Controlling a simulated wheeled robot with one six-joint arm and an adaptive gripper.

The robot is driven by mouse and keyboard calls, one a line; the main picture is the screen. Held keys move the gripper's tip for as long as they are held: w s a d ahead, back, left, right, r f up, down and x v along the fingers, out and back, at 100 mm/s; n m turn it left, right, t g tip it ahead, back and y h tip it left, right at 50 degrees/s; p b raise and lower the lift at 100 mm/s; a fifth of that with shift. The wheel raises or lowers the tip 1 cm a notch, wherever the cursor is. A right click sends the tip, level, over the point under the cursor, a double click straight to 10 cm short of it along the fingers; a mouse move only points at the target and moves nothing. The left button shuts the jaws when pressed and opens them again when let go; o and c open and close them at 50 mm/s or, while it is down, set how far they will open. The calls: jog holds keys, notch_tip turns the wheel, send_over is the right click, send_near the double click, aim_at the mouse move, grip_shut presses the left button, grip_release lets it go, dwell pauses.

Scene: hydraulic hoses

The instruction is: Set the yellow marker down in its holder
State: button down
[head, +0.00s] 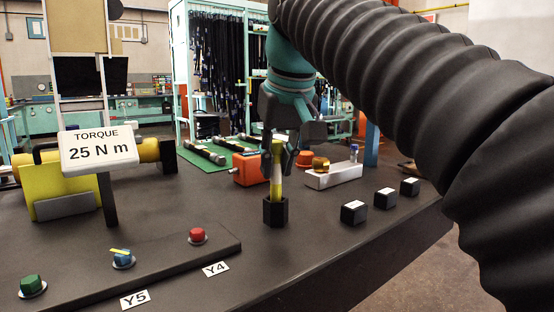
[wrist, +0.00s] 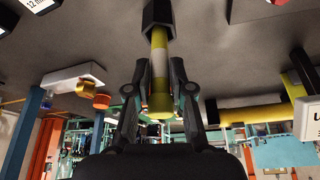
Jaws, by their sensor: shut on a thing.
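The yellow marker (head: 276,188), with a pale band around its middle, stands upright over the black six-sided holder (head: 275,212) on the dark table. Its lower end meets the holder's open top; I cannot tell how deep it sits. My gripper (head: 281,152) is shut on the marker's upper part, pointing down. In the wrist view, the marker (wrist: 159,65) lies between the two fingers (wrist: 160,92), and its far end reaches the holder (wrist: 157,16). The holder's inside is hidden.
An orange block (head: 248,169) and a white stand (head: 334,176) with small fittings are just behind. Several small black blocks (head: 354,212) stand to the right. A button panel (head: 160,256) and a torque display (head: 97,149) are at left. Table in front of the holder is clear.

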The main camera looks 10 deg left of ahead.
jog(key=shift+f+b, duration=0.6)
jog(key=shift+f, duration=0.25)
jog(key=c, duration=0.9)
grip_release()
jog(key=shift+c, duration=0.2)
jog(key=shift+r, duration=0.1)
jog(key=v, duration=0.7)
jog(key=shift+r, duration=0.2)
jog(key=shift+s, duration=0.1)
